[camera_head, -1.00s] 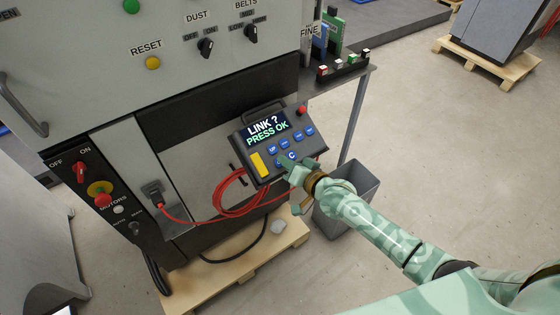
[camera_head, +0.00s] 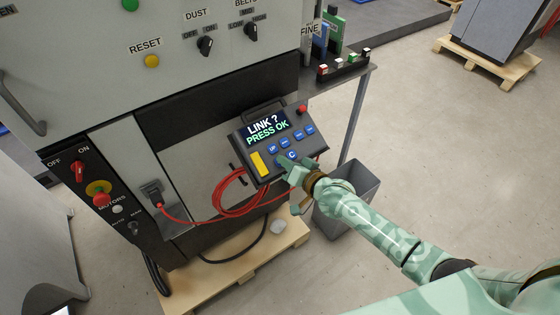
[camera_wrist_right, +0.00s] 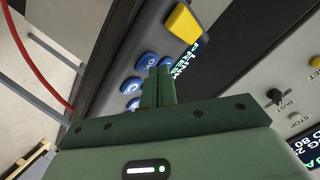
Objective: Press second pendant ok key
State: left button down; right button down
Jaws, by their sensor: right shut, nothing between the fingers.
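A dark grey pendant (camera_head: 258,147) with a yellow block and blue keys leans at the machine front in the head view. Its screen (camera_head: 267,128) reads "LINK ? PRESS OK". My right gripper (camera_head: 285,166) is shut and empty, its tips at the lower row of keys, left of the C key. In the right wrist view the shut fingertips (camera_wrist_right: 161,72) are beside the OK key (camera_wrist_right: 147,60), with the C key (camera_wrist_right: 131,85) nearby. In the head view the fingers hide the OK key. I cannot tell whether the tips touch it. My left gripper is not in view.
A red cable (camera_head: 230,195) coils left of the pendant and runs to a socket on the machine. A grey bin (camera_head: 357,180) stands under my right forearm. A wooden pallet (camera_head: 225,275) lies below. Open floor is to the right.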

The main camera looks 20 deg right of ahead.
jog(key=shift+w+f+b, duration=0.15)
jog(key=shift+f+b, duration=0.1)
jog(key=shift+b, duration=0.05)
dwell(0.6)
jog(key=shift+r, duration=0.15)
jog(key=shift+s+d+r+p, duration=0.1)
jog(key=shift+s+r+p, duration=0.4)
jog(key=shift+p, duration=0.45)
jog(key=shift+w, duration=0.15)
jog(key=r+p, duration=0.1)
jog(key=s+r+p, duration=0.1)
jog(key=r+p, duration=0.1)
jog(key=s+r+p, duration=0.1)
jog(key=p, duration=0.1)
jog(key=shift+s+d+r, duration=0.2)
jog(key=shift+d, duration=0.2)
